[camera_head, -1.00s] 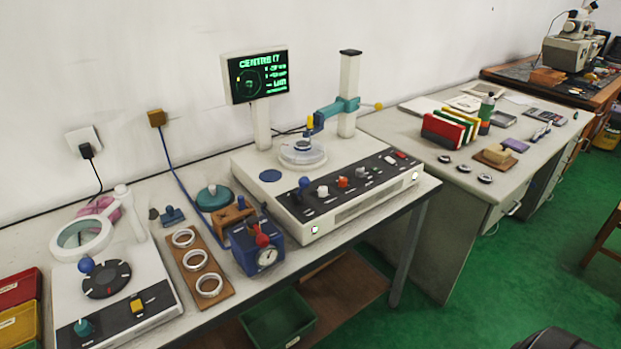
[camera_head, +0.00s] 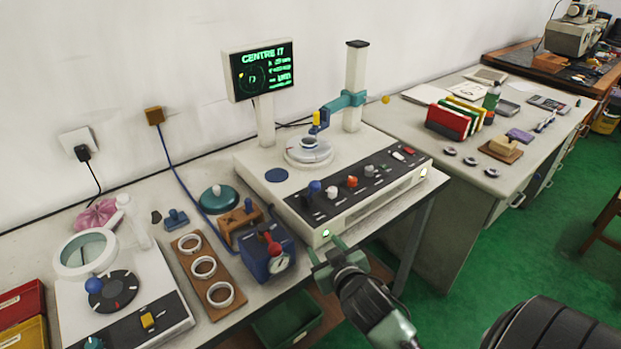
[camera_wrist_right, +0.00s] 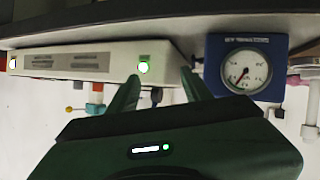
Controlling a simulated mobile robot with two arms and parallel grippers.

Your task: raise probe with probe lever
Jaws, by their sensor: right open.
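The measuring machine (camera_head: 300,215) stands on the bench with a pale column (camera_head: 355,75). A teal arm (camera_head: 347,99) on the column carries the probe (camera_head: 318,122), blue with a yellow top, over a ring on the round turntable (camera_head: 309,153). The front panel holds a blue-knobbed lever (camera_head: 314,187) and several other knobs; I cannot tell which is the probe lever. A yellow ball (camera_head: 385,99) ends the teal arm. My right gripper (camera_head: 325,247) is open and empty before the machine's front face, near its green lamp (camera_wrist_right: 144,67). My left gripper is out of view.
A blue dial gauge block (camera_head: 268,257) with a red-knobbed lever stands left of my right gripper; its dial (camera_wrist_right: 245,72) shows in the wrist view. A wooden rack (camera_head: 207,272) holds three rings. The screen (camera_head: 260,70) reads "CENTRE IT". A green bin (camera_head: 287,318) is below.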

